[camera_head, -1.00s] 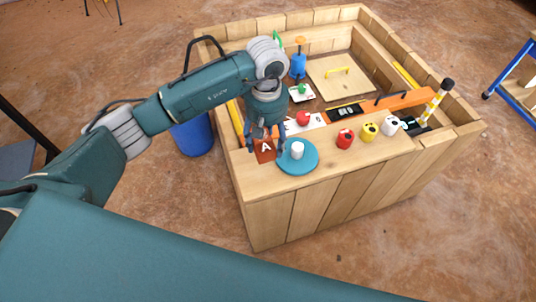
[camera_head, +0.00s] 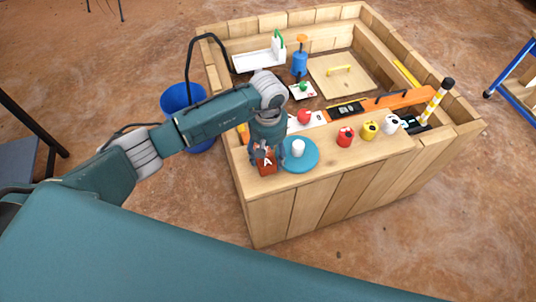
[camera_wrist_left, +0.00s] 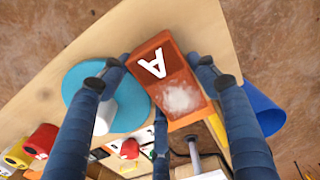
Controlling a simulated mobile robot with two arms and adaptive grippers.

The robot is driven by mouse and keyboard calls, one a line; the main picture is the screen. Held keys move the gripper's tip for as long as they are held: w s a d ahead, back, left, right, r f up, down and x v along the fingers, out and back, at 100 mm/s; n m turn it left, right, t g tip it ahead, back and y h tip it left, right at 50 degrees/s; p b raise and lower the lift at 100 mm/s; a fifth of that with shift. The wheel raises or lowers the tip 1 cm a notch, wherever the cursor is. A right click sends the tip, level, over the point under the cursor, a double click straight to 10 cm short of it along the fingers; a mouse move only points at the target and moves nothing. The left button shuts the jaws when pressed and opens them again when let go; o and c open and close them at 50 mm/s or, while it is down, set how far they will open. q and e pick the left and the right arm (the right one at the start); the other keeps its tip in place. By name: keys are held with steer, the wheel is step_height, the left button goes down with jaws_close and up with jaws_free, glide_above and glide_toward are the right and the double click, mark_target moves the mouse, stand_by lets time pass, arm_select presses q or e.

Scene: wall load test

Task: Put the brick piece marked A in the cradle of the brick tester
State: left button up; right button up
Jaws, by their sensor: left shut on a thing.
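The brick piece marked A (camera_head: 267,164) is orange-red with a white letter A. It is at the front left corner of the wooden counter. In the left wrist view the brick piece (camera_wrist_left: 160,66) also shows a pale, rough patch. My left gripper (camera_head: 264,153) is shut on it, with fingers on both sides; the fingers also show in the left wrist view (camera_wrist_left: 157,68). I cannot tell whether the brick touches the counter. I cannot clearly pick out the brick tester or its cradle. My right gripper is not in view.
A blue round plate (camera_head: 300,164) with a white cylinder (camera_head: 298,147) is just right of the brick. Red (camera_head: 345,137), yellow (camera_head: 369,131) and white (camera_head: 390,125) pots stand along the counter. A white tray (camera_head: 253,62) is at the back left, and a blue bucket (camera_head: 176,98) is on the floor.

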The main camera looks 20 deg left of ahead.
arm_select(q)
steer(key=shift+f, duration=0.15)
steer(key=o, duration=1.6)
steer(key=shift+o, duration=0.2)
